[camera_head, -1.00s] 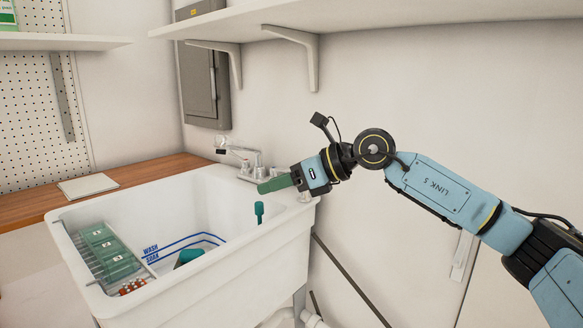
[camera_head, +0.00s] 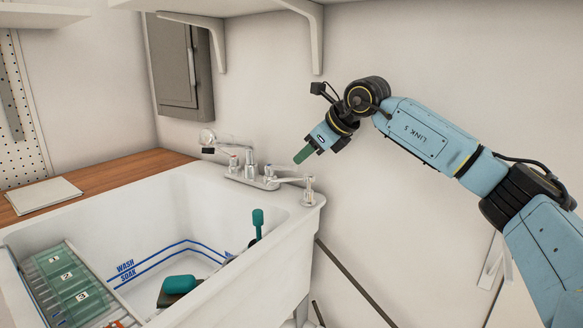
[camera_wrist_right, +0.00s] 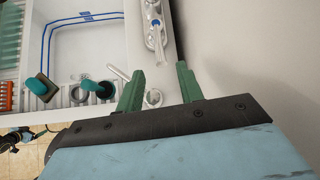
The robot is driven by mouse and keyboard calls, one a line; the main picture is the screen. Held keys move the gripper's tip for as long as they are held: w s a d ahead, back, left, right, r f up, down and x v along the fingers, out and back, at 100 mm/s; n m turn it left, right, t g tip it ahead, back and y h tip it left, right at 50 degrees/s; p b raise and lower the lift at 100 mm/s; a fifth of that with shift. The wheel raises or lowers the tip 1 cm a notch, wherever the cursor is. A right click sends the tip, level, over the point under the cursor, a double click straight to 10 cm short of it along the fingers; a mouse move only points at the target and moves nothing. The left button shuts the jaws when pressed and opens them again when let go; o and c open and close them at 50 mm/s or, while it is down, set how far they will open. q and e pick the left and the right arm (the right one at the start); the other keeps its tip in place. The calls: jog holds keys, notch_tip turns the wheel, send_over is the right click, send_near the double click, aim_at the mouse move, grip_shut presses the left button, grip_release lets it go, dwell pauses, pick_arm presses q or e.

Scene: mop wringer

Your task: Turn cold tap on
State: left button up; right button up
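The faucet (camera_head: 250,174) stands on the back rim of the white sink (camera_head: 180,215). A handle with a reddish mark (camera_head: 233,163) is on its left. A handle with a bluish mark (camera_head: 268,171), seemingly the cold tap, is on its right. The faucet also shows at the top of the right wrist view (camera_wrist_right: 154,27). My right gripper (camera_head: 302,156) is above and right of the bluish handle, apart from it. In the wrist view its two green fingers (camera_wrist_right: 160,67) are spread with nothing between. A dark, partly cut-off shape at that view's lower left may be my left gripper.
A white fixture (camera_head: 308,190) stands on the sink's right back corner, below the gripper. A teal brush (camera_head: 257,220), a teal object (camera_head: 179,284) and a rack of numbered green pieces (camera_head: 68,283) are in the sink. A shelf bracket (camera_head: 312,35) hangs above.

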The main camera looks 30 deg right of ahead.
aim_at(281, 169)
jog(key=b+x, duration=0.1)
jog(key=x, duration=0.6)
pick_arm(q)
jog(key=shift+w+d+r, duration=0.3)
jog(key=shift+d+r, duration=0.1)
jog(key=shift+r, duration=0.2)
jog(key=shift+w+d+r, duration=0.25)
jog(key=shift+d+r, duration=0.15)
jog(key=shift+r, duration=0.15)
pick_arm(e)
grip_shut()
